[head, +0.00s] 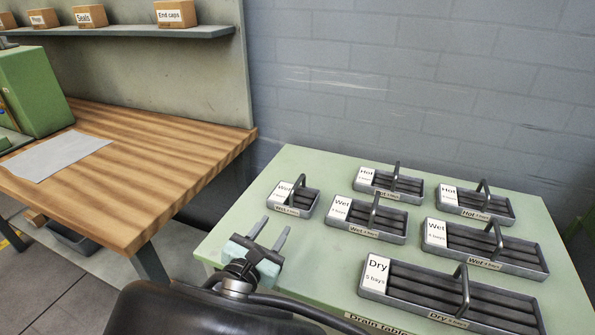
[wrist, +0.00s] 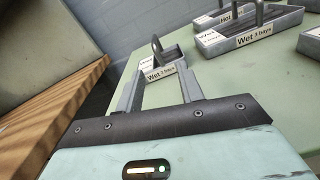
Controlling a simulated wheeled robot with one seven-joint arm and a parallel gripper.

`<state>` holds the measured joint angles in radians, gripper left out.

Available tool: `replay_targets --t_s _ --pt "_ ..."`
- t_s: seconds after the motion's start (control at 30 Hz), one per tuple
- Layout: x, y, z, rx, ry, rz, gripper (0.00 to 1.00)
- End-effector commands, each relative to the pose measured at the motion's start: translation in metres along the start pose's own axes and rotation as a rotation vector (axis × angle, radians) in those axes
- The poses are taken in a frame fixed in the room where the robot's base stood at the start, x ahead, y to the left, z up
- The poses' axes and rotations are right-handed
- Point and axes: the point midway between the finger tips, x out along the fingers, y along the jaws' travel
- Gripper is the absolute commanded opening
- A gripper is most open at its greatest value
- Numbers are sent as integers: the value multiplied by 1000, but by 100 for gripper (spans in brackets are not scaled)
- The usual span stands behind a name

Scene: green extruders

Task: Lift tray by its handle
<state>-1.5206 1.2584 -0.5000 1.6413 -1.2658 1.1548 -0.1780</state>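Several grey metal trays with arched handles stand on the pale green drain table (head: 330,265). The smallest tray (head: 308,207) is at the table's left, and its handle (head: 299,184) stands upright. In the wrist view this tray (wrist: 178,80) lies ahead of the fingertips, with its handle (wrist: 157,46) rising behind a label that reads "Wet" and a number of bays. My gripper (head: 279,222) is open and empty, in front of the smallest tray in the picture. Its two fingers (wrist: 160,80) are apart, with no handle between them.
Other trays include a "Dry" tray (head: 510,312) at the front, a "Wet" tray (head: 520,260), another "Wet" tray (head: 385,222) and two "Hot" trays (head: 410,190) (head: 490,205). A wooden workbench (head: 150,170) stands left, with a gap before the table.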

Motion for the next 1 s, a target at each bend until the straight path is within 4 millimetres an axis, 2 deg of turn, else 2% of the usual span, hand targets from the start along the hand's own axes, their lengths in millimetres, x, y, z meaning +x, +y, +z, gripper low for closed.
replay_targets --t_s 0.13,0.6,0.87,1.0 --pt "13 5 1 -11 -18 23 38" --pt "105 6 2 -9 -14 18 38" --pt "124 7 1 -9 -12 19 38" --pt "144 11 2 -8 -12 18 38"
